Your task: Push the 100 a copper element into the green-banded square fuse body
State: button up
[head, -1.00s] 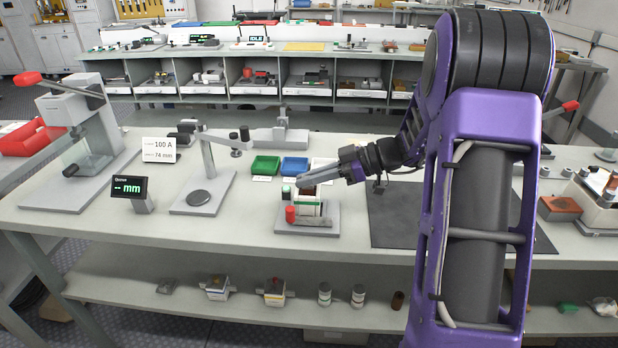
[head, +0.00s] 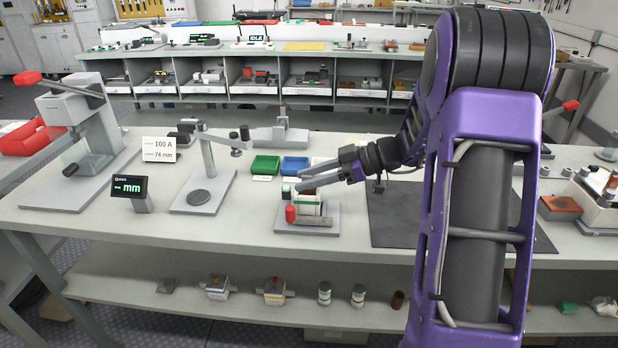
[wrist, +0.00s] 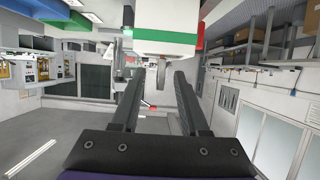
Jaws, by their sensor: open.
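The square fuse body (head: 307,208), white with a green band, sits upright in a grey fixture with a red-ended handle (head: 290,214) at the bench front. The green-banded body also shows at the top of the wrist view (wrist: 165,35). A small brown part (head: 308,191) shows at its top; I cannot tell whether it is the copper element. My gripper (head: 299,180) reaches in from the right, level with the top of the body. In the wrist view its two fingers (wrist: 157,78) are apart with nothing held. A narrow grey tab (wrist: 162,70) sticks out from the body between them.
Behind the fixture are green (head: 265,165) and blue (head: 295,166) bins. A stand (head: 205,185) and a card (head: 158,149) reading 100 A, 74 mm are to the left. A dark mat (head: 400,215) lies to the right, under my arm.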

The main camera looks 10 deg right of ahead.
jog(key=v, duration=1.7)
jog(key=shift+d+p, duration=0.2)
jog(key=shift+p, duration=0.2)
jog(key=shift+r, duration=0.15)
